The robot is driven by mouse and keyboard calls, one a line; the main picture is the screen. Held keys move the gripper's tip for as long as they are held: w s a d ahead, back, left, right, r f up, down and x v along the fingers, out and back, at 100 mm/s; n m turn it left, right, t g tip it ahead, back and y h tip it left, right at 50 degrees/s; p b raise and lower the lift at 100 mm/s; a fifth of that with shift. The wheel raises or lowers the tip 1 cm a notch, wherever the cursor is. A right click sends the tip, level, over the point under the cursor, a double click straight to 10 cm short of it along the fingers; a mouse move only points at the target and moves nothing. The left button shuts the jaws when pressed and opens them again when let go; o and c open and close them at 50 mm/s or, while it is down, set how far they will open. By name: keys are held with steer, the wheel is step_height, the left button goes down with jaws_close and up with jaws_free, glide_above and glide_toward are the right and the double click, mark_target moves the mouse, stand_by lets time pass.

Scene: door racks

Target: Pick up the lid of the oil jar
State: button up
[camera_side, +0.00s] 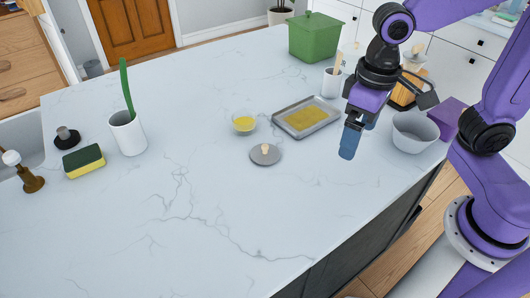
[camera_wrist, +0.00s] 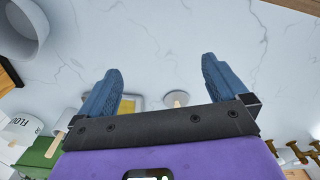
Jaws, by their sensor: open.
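The lid (camera_side: 265,154) is a flat grey disc with a light knob on top. It lies on the white counter, just in front of a small glass jar of yellow oil (camera_side: 244,122). In the wrist view the lid (camera_wrist: 176,98) shows small, beyond the gripper's edge between the two fingers. My gripper (camera_side: 349,146) points down above the counter, to the right of the lid and apart from it. Its blue fingers (camera_wrist: 162,68) are spread wide with nothing between them.
A grey bowl (camera_side: 414,134) stands right of the gripper. A green pot (camera_side: 315,38) and a utensil cup (camera_side: 331,83) stand behind. The counter's front and middle are clear.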

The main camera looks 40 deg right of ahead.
steer(key=w+a+r+m, duration=0.2)
steer(key=w+a+m, duration=0.3)
steer(key=w+m, duration=0.45)
steer(key=m, duration=0.9)
glide_toward(265, 146)
step_height(265, 146, down, 5)
steer(key=shift+w+d+r, duration=0.1)
steer(key=shift+a+f, duration=0.1)
steer(key=shift+f, duration=1.25)
steer(key=shift+a+f, duration=0.15)
steer(key=shift+f, duration=1.25)
steer(key=shift+c, duration=0.3)
steer(key=c, duration=0.9)
